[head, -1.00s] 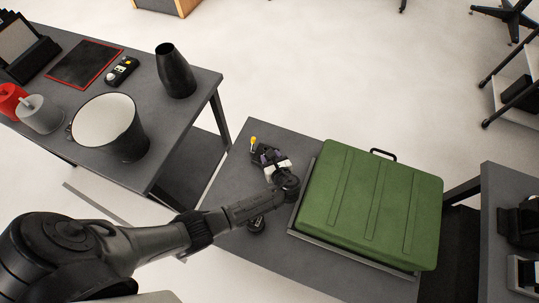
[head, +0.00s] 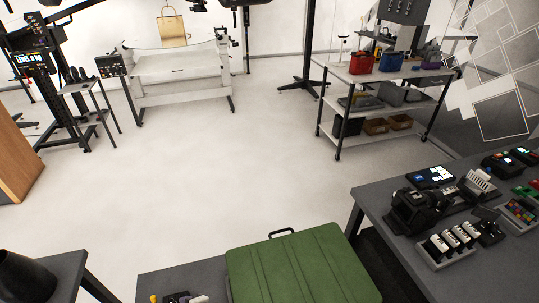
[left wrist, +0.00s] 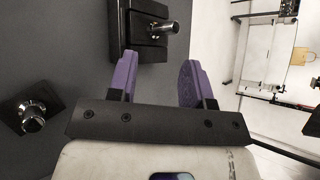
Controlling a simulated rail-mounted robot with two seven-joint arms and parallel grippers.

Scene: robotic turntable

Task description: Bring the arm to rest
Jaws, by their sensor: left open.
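My left gripper (left wrist: 158,62) shows in the left wrist view with two purple fingers apart and nothing between them. The fingers point at a dark grey surface (left wrist: 85,65). A black block with a metal knob (left wrist: 150,28) lies just beyond the fingertips; I cannot tell whether they touch it. In the head view only small pieces near the bottom edge, beside the green case (head: 290,268), may belong to this gripper, and most of the left arm is out of frame. My right gripper is in neither view.
A second black block with a metal knob (left wrist: 32,118) lies left of the gripper. The green case covers much of its table (head: 190,278). A dark table (head: 375,200) with several devices stands at right. Pale floor (head: 230,150) is open beyond.

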